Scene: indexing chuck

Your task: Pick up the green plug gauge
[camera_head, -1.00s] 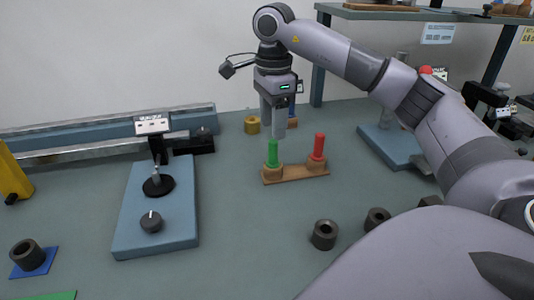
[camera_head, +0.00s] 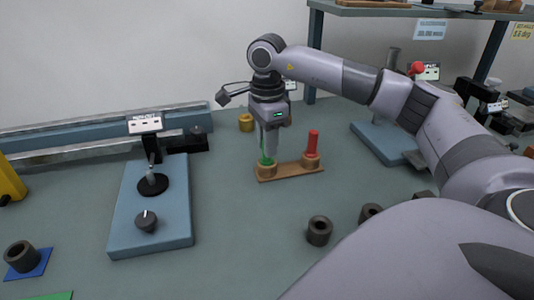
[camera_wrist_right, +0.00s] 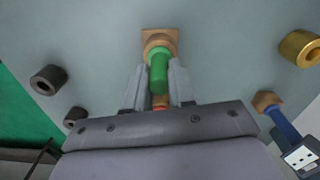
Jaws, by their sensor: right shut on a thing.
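The green plug gauge (camera_head: 266,160) stands upright in the left seat of a small wooden stand (camera_head: 289,172). In the right wrist view the green plug gauge (camera_wrist_right: 158,72) lies between the two fingers. My right gripper (camera_head: 270,153) points down over it and is shut on its upper part; the fingers hide much of it in the head view. In the right wrist view the right gripper (camera_wrist_right: 158,85) has a finger on each side of it. My left gripper is not in view.
A red plug gauge (camera_head: 313,142) stands in the stand's right seat, close beside my right gripper. A brass ring (camera_head: 246,123) lies behind. Dark rings (camera_head: 319,231) lie in front. A blue fixture base (camera_head: 153,228) stands to the left.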

